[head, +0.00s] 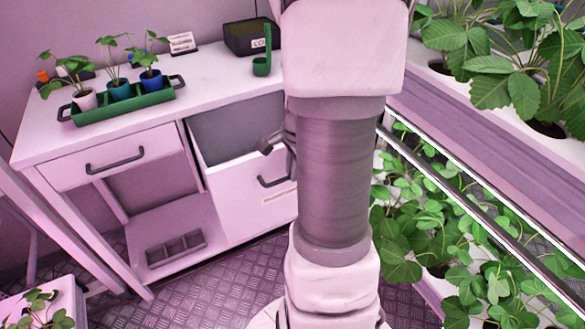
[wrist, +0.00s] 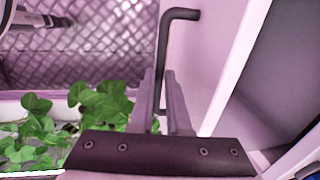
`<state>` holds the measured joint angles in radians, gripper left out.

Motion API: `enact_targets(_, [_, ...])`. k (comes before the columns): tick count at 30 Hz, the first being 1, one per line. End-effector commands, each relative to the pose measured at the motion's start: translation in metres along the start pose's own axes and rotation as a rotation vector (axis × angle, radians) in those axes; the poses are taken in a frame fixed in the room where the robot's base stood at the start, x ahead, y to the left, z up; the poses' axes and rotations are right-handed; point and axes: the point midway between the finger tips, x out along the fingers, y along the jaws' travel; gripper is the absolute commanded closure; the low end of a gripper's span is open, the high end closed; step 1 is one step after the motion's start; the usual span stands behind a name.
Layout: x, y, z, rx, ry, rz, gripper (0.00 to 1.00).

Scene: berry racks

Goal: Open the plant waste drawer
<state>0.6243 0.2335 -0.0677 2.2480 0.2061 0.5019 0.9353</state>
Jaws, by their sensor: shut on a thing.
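The plant waste drawer (head: 232,200) is the tall white front at the right of the white desk. It stands pulled out, and its dark grey inside (head: 240,125) shows behind the front. Its dark bar handle (head: 270,182) is partly hidden by my arm in the head view. In the wrist view the handle (wrist: 166,45) runs between the two fingers of my gripper (wrist: 162,85), which is shut on it. The drawer front (wrist: 215,60) is beside the fingers, and the open inside (wrist: 280,75) shows at the right. A label on the front is too small to read.
A green tray (head: 125,108) with several potted seedlings, a black box (head: 250,37) and a green holder (head: 262,66) stand on the desk (head: 205,72). Another drawer (head: 110,160) is shut at the left. Plant racks (head: 480,190) stand close on the right. Patterned floor (head: 190,275) lies in front.

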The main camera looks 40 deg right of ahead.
Motion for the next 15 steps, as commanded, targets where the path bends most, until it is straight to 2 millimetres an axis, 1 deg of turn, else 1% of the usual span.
enact_targets(3, [-0.0006, -0.0007, -0.0003, 0.000, 0.001, -0.002, 1.00])
enact_targets(4, [-0.0006, -0.0007, -0.0003, 0.000, 0.001, -0.002, 0.80])
enact_targets(8, [-0.0004, -0.0006, -0.0003, 0.000, 0.001, -0.001, 0.56])
enact_targets(9, [-0.0004, -0.0006, -0.0002, 0.000, 0.001, -0.001, 0.55])
enact_targets(15, [-0.0002, -0.0003, -0.0002, 0.000, 0.000, 0.000, 0.55])
